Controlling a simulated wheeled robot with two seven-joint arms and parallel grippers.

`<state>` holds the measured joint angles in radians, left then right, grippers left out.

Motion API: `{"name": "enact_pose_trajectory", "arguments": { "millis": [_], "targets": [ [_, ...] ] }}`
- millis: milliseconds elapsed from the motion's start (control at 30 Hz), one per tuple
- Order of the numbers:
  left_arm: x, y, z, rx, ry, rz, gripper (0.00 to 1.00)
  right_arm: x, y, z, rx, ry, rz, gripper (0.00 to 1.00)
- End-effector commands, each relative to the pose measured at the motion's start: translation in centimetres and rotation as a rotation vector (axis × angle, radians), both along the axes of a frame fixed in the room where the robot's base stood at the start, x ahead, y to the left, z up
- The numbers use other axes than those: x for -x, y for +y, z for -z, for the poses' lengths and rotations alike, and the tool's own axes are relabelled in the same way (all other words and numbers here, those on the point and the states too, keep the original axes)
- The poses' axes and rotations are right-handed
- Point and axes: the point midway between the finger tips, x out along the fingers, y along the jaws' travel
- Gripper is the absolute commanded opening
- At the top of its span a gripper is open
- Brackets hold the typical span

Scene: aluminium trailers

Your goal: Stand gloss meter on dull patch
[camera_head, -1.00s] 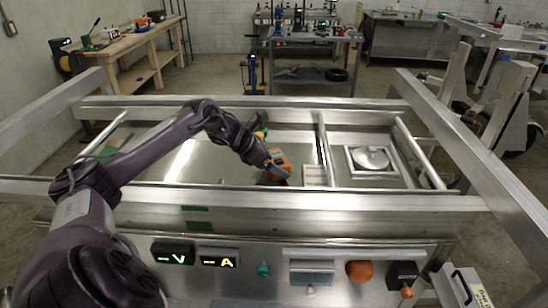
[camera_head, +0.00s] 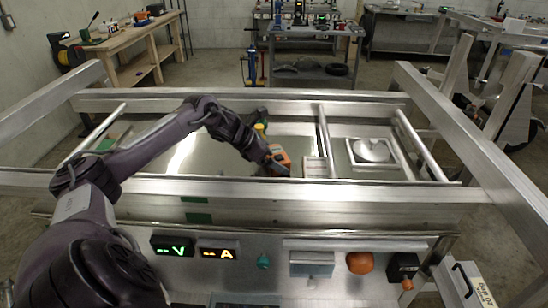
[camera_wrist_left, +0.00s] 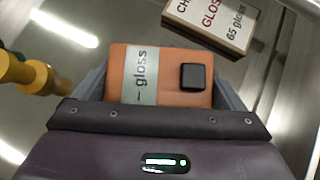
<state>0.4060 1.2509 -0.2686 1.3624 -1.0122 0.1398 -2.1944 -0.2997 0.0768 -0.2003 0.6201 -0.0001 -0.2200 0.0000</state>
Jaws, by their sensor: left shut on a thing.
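The gloss meter (camera_head: 281,160) is an orange box with a pale "gloss" label and a black button. In the left wrist view the gloss meter (camera_wrist_left: 170,95) sits between the two grey fingers of my left gripper (camera_wrist_left: 163,80). In the head view my left gripper (camera_head: 272,158) is shut on it, low over the shiny metal sheet inside the trailer frame. I cannot tell whether the meter touches the sheet. I cannot make out the dull patch; the arm and gripper cover part of the sheet. My right gripper is not in view.
A white-topped box marked "gloss" (camera_wrist_left: 212,22) lies close to the meter, also in the head view (camera_head: 315,167). A yellow-and-green object (camera_wrist_left: 22,75) stands on the other side. A divider bar (camera_head: 325,140) and a square plate with a round lid (camera_head: 371,151) are at right.

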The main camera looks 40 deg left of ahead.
Motion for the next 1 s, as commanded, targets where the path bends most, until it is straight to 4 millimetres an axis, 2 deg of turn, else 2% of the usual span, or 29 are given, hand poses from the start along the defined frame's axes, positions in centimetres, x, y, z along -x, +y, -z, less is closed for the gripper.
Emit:
{"name": "enact_pose_trajectory", "arguments": {
  "millis": [100,133,200,567,800,1000],
  "targets": [
    [0.0,0.0,0.2,0.0,-0.002,0.0,0.62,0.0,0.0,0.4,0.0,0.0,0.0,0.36],
    [0.0,0.0,0.2,0.0,-0.002,0.0,0.92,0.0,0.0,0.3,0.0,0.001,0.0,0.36],
    [0.0,0.0,0.1,0.0,-0.002,0.0,1.0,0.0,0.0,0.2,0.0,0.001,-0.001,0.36],
    [0.5,0.4,-0.1,-0.004,-0.001,-0.001,1.0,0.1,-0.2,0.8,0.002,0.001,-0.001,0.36],
    [2.4,1.7,-1.3,-0.005,0.001,-0.009,1.0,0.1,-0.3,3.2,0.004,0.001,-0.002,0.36],
    [3.1,2.0,-2.4,-0.002,0.0,-0.009,1.0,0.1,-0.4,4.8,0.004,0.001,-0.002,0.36]
  ]
}}
